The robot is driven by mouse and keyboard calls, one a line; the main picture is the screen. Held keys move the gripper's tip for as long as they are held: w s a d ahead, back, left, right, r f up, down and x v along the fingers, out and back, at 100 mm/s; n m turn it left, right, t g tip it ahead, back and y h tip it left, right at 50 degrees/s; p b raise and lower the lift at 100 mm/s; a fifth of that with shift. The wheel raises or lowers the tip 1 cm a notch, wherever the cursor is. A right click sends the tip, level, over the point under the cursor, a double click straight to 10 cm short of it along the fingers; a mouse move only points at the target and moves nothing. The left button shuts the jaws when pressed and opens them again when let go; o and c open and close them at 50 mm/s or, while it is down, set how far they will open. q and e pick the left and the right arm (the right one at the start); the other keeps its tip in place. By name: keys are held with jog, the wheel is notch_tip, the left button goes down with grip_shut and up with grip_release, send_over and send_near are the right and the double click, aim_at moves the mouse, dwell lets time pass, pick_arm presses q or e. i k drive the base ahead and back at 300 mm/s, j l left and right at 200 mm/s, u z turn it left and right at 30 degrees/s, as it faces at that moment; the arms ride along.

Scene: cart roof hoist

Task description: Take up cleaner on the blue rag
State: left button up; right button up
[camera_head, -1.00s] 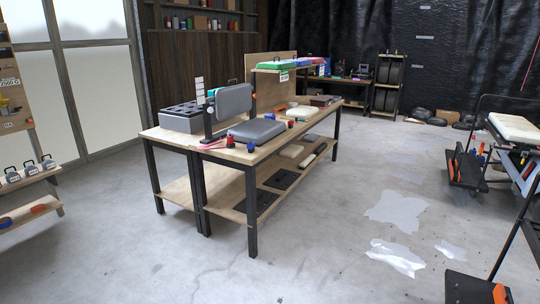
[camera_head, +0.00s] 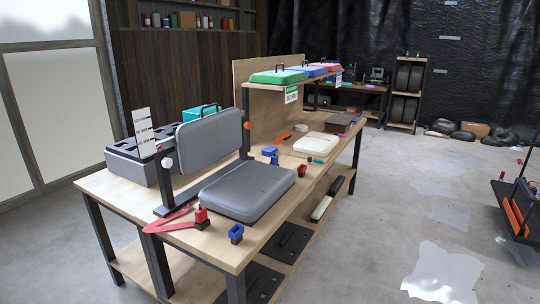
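I cannot make out a blue rag or a cleaner container for certain. On the workbench (camera_head: 115,190), a small open blue holder (camera_head: 236,234) stands at the near edge. A small red and dark item (camera_head: 201,216) stands left of it, beside a flat red tool or strap (camera_head: 168,226). Another small blue item (camera_head: 270,153) stands farther back, near a small red cup (camera_head: 302,171). Neither of my grippers shows in the view.
A grey padded panel (camera_head: 210,142) stands upright on a black stand, with a grey pad (camera_head: 246,189) lying before it. A grey box (camera_head: 128,167) is behind. Green, blue and red cases line the raised shelf (camera_head: 262,87). Open floor (camera_head: 390,225) lies right, with shiny wet-looking patches (camera_head: 444,271).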

aim_at(269, 151)
jog(key=i, duration=1.15)
